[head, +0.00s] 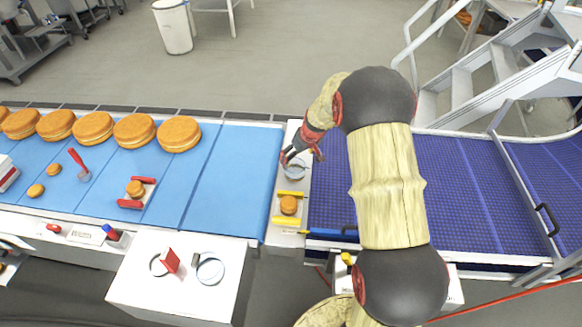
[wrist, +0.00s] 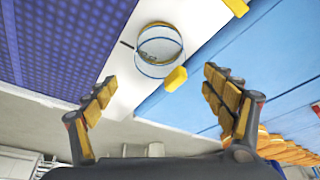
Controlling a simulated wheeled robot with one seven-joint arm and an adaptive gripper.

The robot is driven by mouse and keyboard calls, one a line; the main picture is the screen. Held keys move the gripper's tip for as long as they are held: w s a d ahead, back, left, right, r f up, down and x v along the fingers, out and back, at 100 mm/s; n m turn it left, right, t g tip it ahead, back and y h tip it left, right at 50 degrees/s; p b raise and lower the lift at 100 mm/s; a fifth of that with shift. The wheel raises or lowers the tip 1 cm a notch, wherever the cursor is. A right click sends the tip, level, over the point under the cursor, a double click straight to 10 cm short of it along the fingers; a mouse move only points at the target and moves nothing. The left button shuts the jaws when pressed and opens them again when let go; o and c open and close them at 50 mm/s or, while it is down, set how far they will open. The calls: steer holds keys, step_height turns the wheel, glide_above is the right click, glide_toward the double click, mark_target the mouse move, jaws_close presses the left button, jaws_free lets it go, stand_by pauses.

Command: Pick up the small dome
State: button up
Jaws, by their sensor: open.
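The small dome (wrist: 160,46) is clear with thin blue rims. It sits on a pale strip between the two belts, and its lower rim shows beyond my fingertips in the wrist view. In the head view the dome (head: 295,171) is at the fingertips, partly hidden by them. My gripper (head: 303,156) is over the far end of the pale strip. In the wrist view my gripper (wrist: 160,84) is open, with its fingers wide apart and nothing between them. Whether a finger touches the dome cannot be told.
A small orange round (head: 289,205) lies nearer on the strip between yellow bars. Large filled rounds (head: 134,130) line the light-blue belt. A white table (head: 190,295) holds round clear items and a red block (head: 171,260).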

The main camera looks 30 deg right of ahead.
mark_target(295, 163)
steer(key=x, duration=0.7)
steer(key=shift+s+f, duration=0.15)
steer(key=shift+f, duration=0.3)
steer(key=c, duration=0.4)
steer(key=c, duration=0.7)
steer(key=shift+c, duration=0.2)
